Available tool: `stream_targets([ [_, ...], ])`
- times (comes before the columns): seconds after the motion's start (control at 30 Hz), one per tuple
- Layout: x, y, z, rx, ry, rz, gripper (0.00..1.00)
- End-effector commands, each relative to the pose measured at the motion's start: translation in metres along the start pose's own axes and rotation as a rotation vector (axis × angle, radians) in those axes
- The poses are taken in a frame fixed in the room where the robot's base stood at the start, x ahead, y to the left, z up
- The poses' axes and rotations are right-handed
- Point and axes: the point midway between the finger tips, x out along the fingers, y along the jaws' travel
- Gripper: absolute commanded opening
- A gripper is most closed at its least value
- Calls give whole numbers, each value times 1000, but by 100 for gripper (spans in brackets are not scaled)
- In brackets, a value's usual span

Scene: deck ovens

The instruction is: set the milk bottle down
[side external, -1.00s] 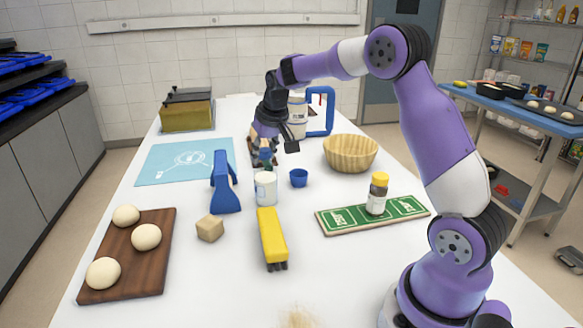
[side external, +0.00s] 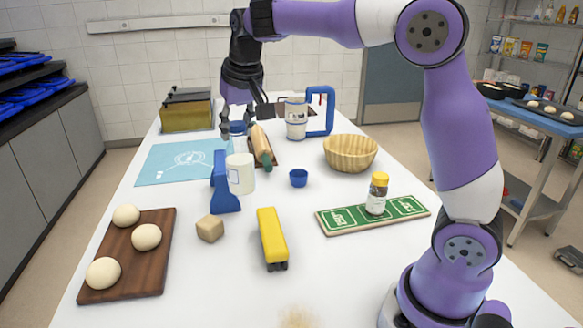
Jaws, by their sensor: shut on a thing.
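The milk bottle (side external: 240,174) is white with a label on its front and a blue cap. It hangs upright below my gripper (side external: 238,126), whose fingers are closed around its top; the fingers partly hide the cap. The bottle appears beside the upper right of a blue upright tool (side external: 224,192) and overlaps it in the picture. Whether its base touches the table is hard to tell. The light blue printed mat (side external: 165,172) lies to its left.
A wooden cube (side external: 210,228) and yellow tool (side external: 271,235) are nearer. The white table between them is clear.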

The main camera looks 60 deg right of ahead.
Motion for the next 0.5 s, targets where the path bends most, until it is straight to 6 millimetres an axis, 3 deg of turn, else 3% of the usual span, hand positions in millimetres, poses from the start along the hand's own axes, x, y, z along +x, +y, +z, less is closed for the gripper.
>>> stream_targets([
  [0.13, -13, -28, 14, -12, -1, -7, 0],
  [0.23, -24, -59, 36, -26, -4, -13, 0],
  [0.4, -49, -113, 95, -49, -6, -22, 0],
  [0.5, -65, -133, 132, -60, -4, -25, 0],
])
